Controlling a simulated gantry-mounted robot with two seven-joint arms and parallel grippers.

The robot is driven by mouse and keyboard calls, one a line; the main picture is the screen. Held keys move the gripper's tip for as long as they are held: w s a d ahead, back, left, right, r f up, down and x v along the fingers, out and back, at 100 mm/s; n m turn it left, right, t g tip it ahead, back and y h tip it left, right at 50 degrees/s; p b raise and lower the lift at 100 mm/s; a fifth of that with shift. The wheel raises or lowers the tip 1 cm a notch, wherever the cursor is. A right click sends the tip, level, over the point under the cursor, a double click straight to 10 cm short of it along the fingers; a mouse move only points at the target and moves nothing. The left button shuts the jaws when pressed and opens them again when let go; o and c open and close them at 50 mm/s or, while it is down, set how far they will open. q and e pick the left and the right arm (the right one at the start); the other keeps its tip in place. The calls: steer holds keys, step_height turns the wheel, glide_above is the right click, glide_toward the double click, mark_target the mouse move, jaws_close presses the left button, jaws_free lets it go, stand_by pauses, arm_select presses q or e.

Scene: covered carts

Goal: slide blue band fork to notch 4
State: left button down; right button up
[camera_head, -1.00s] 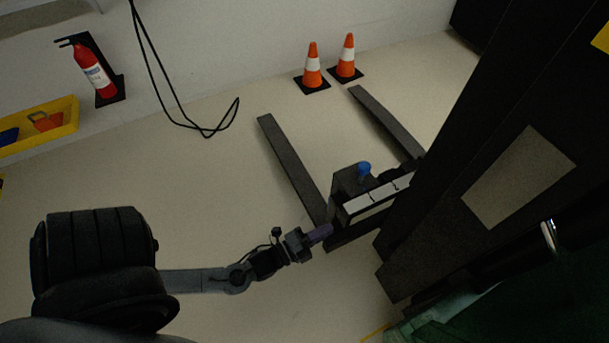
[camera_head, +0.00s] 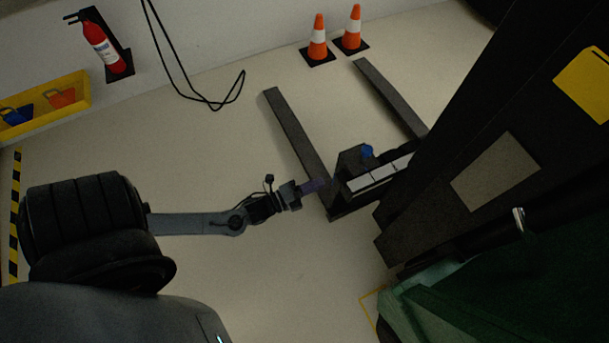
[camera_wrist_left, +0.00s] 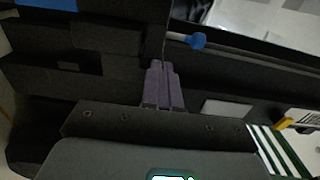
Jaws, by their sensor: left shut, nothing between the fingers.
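Two dark forks extend from a dark forklift carriage in the head view, a left fork (camera_head: 293,137) and a right fork (camera_head: 391,97). A blue knob (camera_head: 367,151) sits on a dark block beside the left fork's heel. A pale scale strip (camera_head: 375,177) with dark marks runs along the carriage. My left gripper (camera_head: 314,187) has purple fingers, shut and empty, close to the left fork's heel; contact is unclear. In the left wrist view its fingers (camera_wrist_left: 161,84) point at dark metal, with the blue knob (camera_wrist_left: 198,41) to their upper right and a blue patch (camera_wrist_left: 45,4) at top left. I cannot tell which fork bears a blue band.
The dark forklift mast (camera_head: 470,150) fills the right side. Two orange cones (camera_head: 318,40) stand beyond the forks. A fire extinguisher (camera_head: 103,46), a yellow tray (camera_head: 45,112) and a hanging black cable (camera_head: 185,75) are by the wall.

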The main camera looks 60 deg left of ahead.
mark_target(348, 170)
arm_select(q)
steer(key=w, duration=0.2)
steer(key=w+b, duration=0.1)
steer(key=w, duration=0.1)
steer(key=w+d+b, duration=0.1)
steer(key=w, duration=0.1)
steer(key=shift+w+f, duration=0.15)
steer(key=shift+w, duration=0.25)
steer(key=shift+w+d+b, duration=0.15)
steer(key=shift+w+b, duration=0.35)
steer(key=shift+w, duration=0.2)
steer(key=shift+w, duration=0.1)
